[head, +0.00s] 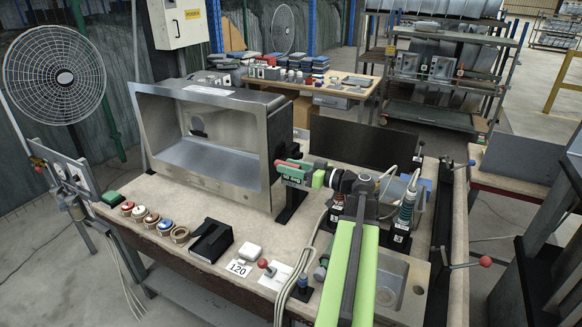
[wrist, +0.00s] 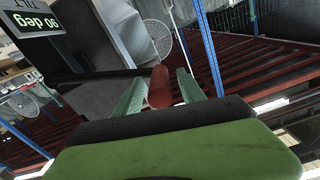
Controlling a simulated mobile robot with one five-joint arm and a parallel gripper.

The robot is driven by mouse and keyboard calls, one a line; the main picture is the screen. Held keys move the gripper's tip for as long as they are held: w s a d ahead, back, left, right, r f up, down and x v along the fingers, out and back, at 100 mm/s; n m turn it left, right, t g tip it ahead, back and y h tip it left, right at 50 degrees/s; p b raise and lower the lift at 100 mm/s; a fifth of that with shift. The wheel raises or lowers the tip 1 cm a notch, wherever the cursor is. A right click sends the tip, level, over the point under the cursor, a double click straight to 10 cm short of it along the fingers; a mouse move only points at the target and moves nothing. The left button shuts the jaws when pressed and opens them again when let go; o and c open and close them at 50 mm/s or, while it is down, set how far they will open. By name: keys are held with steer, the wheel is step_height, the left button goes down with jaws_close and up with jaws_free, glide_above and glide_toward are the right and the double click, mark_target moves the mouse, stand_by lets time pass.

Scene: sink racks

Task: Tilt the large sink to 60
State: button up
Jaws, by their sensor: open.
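The large sink (head: 207,145) stands tipped up on its side on the bench, its open basin facing forward. A red handle (head: 294,162) is at its right side, close to a small tilt display. In the wrist view the display (wrist: 38,22) is upside down and appears to read 90 deg. My gripper (head: 306,174) is beside the sink's right edge. In the wrist view my gripper (wrist: 160,88) is open, with the red handle (wrist: 159,87) between its green fingers. I cannot tell whether either finger touches the handle.
Several round buttons (head: 140,213), a black stand (head: 210,240) and a card reading 120 (head: 239,268) lie along the bench front. A dark panel (head: 351,141) stands behind my arm. A fan (head: 55,76) is at the left.

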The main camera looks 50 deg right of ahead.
steer(key=shift+c, duration=0.5)
jaws_close()
stand_by(0.8)
